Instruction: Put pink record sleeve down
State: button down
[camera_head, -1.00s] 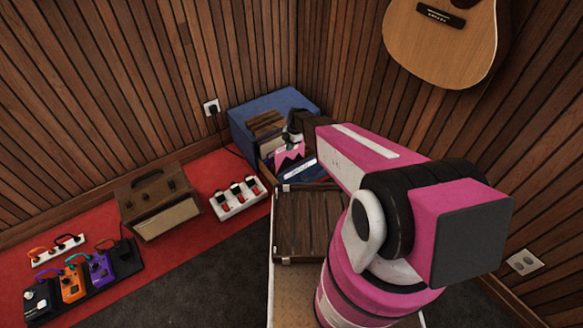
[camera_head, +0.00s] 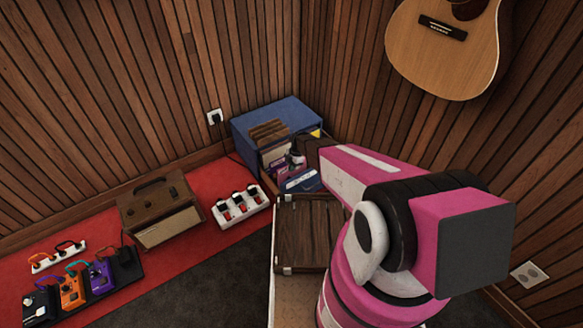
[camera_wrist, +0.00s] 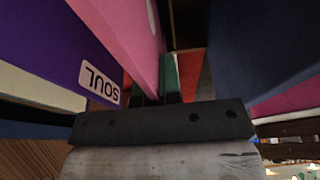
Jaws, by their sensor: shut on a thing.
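The pink record sleeve (camera_wrist: 125,25) stands close in front of my gripper in the wrist view, with a pale round patch on it. My gripper (camera_wrist: 158,98) is shut on its edge; the exact grip is dark and hard to see. In the head view my gripper (camera_head: 297,160) is down inside the front of the blue record box (camera_head: 255,122), among the sleeves. The pink sleeve is mostly hidden there. A purple sleeve labelled "SOUL" (camera_wrist: 60,50) stands right beside the pink one, to its left.
A dark blue surface (camera_wrist: 265,45) stands close on the right in the wrist view, with green and red sleeves deeper between. In the head view a brown wooden case (camera_head: 308,235) lies just in front of the box.

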jog(key=shift+f, duration=0.5)
jog(key=c, duration=1.3)
grip_release()
jog(key=v, duration=1.3)
jog(key=shift+s+a+r, duration=0.1)
jog(key=shift+s, duration=0.05)
jog(key=s+d+r+m+t+h, duration=0.1)
jog(key=s+d+r+m, duration=0.7)
jog(key=s+r+m, duration=0.2)
jog(key=s+d+r+m+h, duration=0.1)
jog(key=s+d+r+m, duration=0.7)
jog(key=r+m, duration=0.6)
jog(key=shift+s+d+r+m+t+h, duration=0.2)
jog(key=shift+s+m+t+h, duration=0.15)
jog(key=shift+s, duration=0.8)
